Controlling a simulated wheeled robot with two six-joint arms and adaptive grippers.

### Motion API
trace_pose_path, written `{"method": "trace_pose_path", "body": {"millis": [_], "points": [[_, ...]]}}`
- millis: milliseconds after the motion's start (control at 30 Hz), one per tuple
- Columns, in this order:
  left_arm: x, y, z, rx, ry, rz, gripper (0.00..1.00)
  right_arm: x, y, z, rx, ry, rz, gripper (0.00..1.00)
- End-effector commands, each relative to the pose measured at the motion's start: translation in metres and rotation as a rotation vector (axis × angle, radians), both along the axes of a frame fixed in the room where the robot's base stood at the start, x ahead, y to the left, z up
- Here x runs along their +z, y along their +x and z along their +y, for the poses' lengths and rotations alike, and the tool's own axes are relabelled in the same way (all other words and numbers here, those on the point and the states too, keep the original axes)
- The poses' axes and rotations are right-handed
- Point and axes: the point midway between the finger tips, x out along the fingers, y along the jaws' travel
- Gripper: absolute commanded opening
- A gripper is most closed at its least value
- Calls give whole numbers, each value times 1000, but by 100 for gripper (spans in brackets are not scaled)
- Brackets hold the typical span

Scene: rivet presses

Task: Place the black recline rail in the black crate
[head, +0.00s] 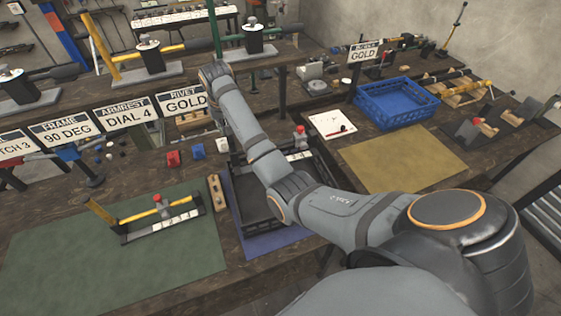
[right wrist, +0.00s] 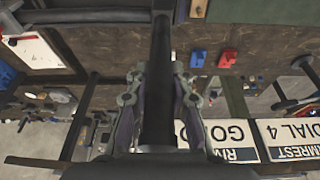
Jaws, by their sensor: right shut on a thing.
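The black recline rail (right wrist: 161,45) shows in the right wrist view as a long dark bar running up the picture between my fingers. My right gripper (right wrist: 160,100) is shut on it, with a finger on each side. In the head view my right arm reaches from the lower right to beside the RIVET GOLD sign; the fingers and the rail cannot be made out there. The black crate (head: 248,204) sits on a blue mat (head: 272,243), partly hidden behind my right forearm. My left gripper is not in view.
A frame with a yellow bar (head: 160,212) lies on the green mat (head: 70,240). A blue crate (head: 395,105) stands at the right behind a tan mat (head: 395,160). Signs, including RIVET GOLD (head: 187,101), and presses line the back. Red (head: 173,159) and blue blocks (head: 198,151) sit nearby.

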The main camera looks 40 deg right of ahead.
Motion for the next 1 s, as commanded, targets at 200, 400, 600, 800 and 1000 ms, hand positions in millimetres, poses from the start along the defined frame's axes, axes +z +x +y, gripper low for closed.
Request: {"method": "trace_pose_path", "body": {"millis": [200, 400, 600, 800, 1000], "points": [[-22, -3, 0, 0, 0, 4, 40, -34, 0, 0, 0, -2, 2, 0], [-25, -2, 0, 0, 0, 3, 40, -43, 0, 0, 0, -1, -1, 0], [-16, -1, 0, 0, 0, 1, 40, -56, -1, 0, 0, -1, 4, 0], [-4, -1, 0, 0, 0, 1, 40, -93, -1, 0, -1, -1, 2, 0], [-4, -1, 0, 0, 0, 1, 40, -106, 0, -1, 0, -1, -1, 0]]}}
